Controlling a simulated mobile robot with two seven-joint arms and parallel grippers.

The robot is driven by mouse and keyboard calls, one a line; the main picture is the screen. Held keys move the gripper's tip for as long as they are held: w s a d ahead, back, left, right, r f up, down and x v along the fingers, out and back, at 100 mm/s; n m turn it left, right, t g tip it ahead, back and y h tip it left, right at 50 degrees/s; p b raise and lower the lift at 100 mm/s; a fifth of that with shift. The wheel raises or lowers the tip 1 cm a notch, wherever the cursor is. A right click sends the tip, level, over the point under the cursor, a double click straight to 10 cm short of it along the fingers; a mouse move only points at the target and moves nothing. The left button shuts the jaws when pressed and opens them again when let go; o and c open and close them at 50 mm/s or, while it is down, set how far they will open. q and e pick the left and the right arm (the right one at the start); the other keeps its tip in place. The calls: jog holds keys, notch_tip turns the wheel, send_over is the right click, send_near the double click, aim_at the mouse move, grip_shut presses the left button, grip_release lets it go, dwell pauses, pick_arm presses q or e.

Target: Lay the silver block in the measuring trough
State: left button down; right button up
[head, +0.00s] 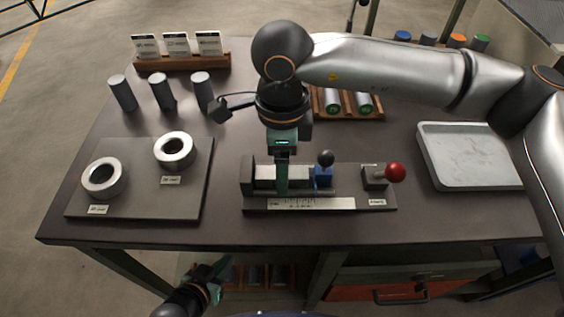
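The measuring trough (247,178) stands near the front middle of the table, with a white scale along its front. A silver block (296,177) lies lengthwise in it, between the dark end stop at left and a blue slide (323,178) with a black knob. My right gripper (281,186) points straight down over the block. Its green finger crosses in front of the block and hides part of it; the far finger is hidden, so its opening cannot be told. My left gripper (217,281) is low in front of the table, away from the block, with its fingers apart and nothing between them.
A red-knobbed lever (395,173) stands right of the trough. A grey tray (470,183) lies at right. A plate (140,207) with two metal rings is at left. Several grey cylinders (162,92), a card rack (182,63) and a wooden cylinder rack (348,117) stand behind.

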notch_tip(320, 180, up, 12)
jog(key=shift+r+p, duration=0.25)
jog(key=shift+p, duration=0.05)
dwell(0.3)
jog(key=shift+s, duration=0.1)
dwell(0.4)
